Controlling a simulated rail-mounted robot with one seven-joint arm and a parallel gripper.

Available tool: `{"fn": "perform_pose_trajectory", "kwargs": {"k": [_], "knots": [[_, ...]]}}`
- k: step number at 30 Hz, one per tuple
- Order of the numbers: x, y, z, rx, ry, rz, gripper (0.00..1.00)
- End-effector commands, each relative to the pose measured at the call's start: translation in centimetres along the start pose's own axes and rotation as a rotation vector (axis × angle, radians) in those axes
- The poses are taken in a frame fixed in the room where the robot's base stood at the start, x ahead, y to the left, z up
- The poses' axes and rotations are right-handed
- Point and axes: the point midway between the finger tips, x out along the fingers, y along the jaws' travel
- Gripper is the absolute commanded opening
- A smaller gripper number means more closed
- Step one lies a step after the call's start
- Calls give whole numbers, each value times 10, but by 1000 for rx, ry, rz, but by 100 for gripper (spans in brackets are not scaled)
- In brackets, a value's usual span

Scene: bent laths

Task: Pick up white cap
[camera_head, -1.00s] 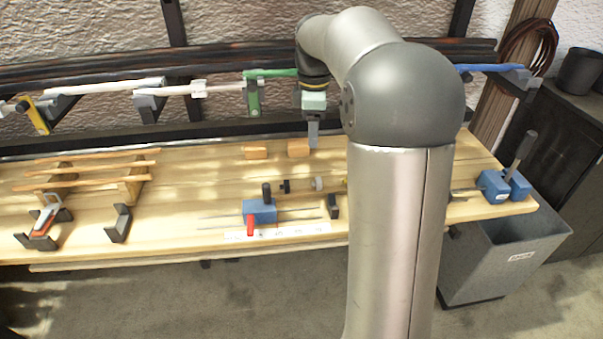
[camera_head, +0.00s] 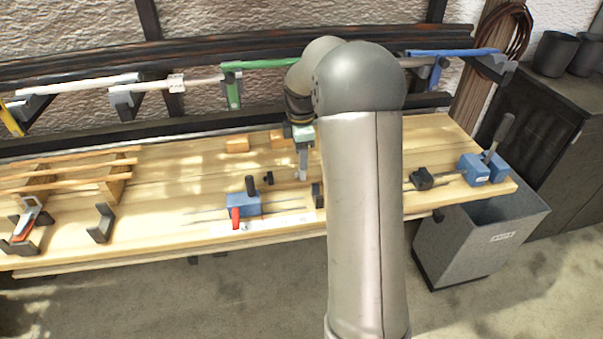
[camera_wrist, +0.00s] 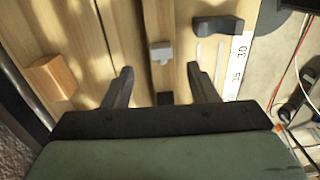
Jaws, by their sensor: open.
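My gripper (camera_head: 302,172) is over the middle of the workbench with its fingers pointing down. In the wrist view my gripper (camera_wrist: 160,72) is open, with one dark finger on each side and nothing held between them. A small pale grey-white piece (camera_wrist: 161,52), which looks like the white cap, lies on the wood just beyond the fingertips, roughly centred between them. I see no contact with either finger. In the head view the cap is mostly hidden by my gripper and cannot be made out clearly.
A blue clamp block (camera_head: 243,204) with a red handle lies left of my gripper, by a white ruler strip. A black bracket (camera_wrist: 218,25) stands to the right in the wrist view, an orange wood block (camera_wrist: 51,77) to the left. A grey bin (camera_head: 480,235) stands at the bench's right.

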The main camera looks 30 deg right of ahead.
Motion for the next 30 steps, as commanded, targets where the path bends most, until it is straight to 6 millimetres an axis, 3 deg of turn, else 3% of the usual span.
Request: {"fn": "perform_pose_trajectory", "kwargs": {"k": [9, 18, 24, 30], "knots": [[43, -2, -3, 0, 0, -4, 53], [49, -2, -3, 0, 0, -1, 53], [49, -2, -3, 0, 0, -1, 5], [49, -2, -3, 0, 0, -1, 5]]}}
